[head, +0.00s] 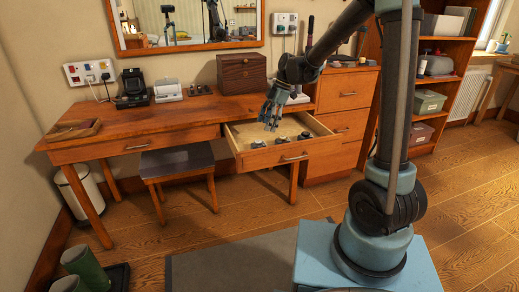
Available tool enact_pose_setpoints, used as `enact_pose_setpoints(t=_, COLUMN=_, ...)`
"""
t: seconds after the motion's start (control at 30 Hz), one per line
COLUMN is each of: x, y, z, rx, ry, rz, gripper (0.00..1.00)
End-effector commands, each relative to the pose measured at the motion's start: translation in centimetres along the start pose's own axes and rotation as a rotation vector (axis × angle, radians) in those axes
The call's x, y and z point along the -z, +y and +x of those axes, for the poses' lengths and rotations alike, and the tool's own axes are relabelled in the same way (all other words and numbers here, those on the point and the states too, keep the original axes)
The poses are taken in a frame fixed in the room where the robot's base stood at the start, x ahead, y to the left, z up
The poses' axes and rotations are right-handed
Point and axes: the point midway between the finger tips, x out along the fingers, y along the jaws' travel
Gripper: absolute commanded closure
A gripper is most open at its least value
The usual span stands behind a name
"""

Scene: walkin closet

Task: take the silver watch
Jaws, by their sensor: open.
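A drawer (243,157) of the wooden desk is pulled open. Several small dark and greyish items, perhaps watches, sit along its front part: one at the left (258,144), one in the middle (282,140) and one at the right (304,135). They are too small for me to tell which is the silver watch. My gripper (270,125) is open and points down over the back part of the drawer, behind these items. It looks empty. I cannot tell its exact height above the drawer floor.
The desk top (190,112) holds a brown wooden box (242,73), a black device (133,88) and a wooden tray (74,129). A stool (177,162) stands under the desk, left of the drawer. A chest of drawers (340,122) adjoins on the right. Grey mat (235,258) lies in front.

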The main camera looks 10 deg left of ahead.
Motion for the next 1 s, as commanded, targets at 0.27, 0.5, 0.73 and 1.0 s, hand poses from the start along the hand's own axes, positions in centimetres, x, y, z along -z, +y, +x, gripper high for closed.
enact_pose_setpoints(t=0.27, x=0.0, y=0.0, z=4.3, rx=0.000, ry=0.000, rz=-0.001, gripper=0.35)
enact_pose_setpoints(t=0.5, x=0.0, y=0.0, z=5.7, rx=0.000, ry=0.000, rz=0.000, gripper=0.35)
enact_pose_setpoints(t=0.73, x=-0.1, y=0.3, z=8.3, rx=0.000, ry=0.000, rz=-0.002, gripper=0.35)
enact_pose_setpoints(t=1.0, x=-0.1, y=0.3, z=10.4, rx=0.000, ry=0.000, rz=0.001, gripper=0.35)
